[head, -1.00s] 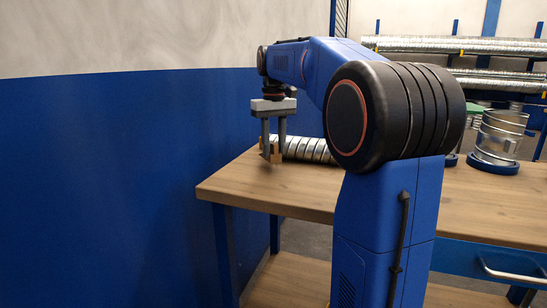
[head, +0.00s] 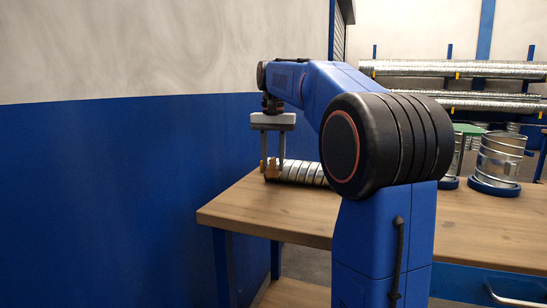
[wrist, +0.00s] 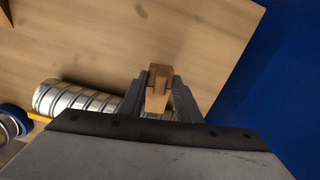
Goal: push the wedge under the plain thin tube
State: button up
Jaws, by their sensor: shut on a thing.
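My gripper (head: 272,168) is shut on a small brown wooden wedge (wrist: 158,88). In the head view the gripper points down over the far left part of the table, with the wedge low between its fingertips, by the left end of a silvery ribbed tube (head: 304,173). I cannot tell whether the wedge touches the table, or whether this is the plain thin tube.
The wooden table (head: 265,212) is clear in front of the wedge. A blue wall (head: 110,190) stands close on the left. A wide metal duct piece (head: 499,157) on a blue ring (head: 493,187) stands at the right. Long tubes (head: 450,68) lie on a rack behind.

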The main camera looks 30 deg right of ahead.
jog(key=shift+f+m, duration=0.4)
jog(key=shift+m, duration=0.5)
jog(key=shift+f, duration=0.15)
jog(key=shift+f, duration=2.75)
jog(key=shift+w+d, duration=0.95)
jog(key=shift+d, duration=0.2)
jog(key=shift+w+d, duration=0.95)
jog(key=shift+d, duration=0.2)
jog(key=o, duration=1.2)
jog(key=shift+o, duration=0.2)
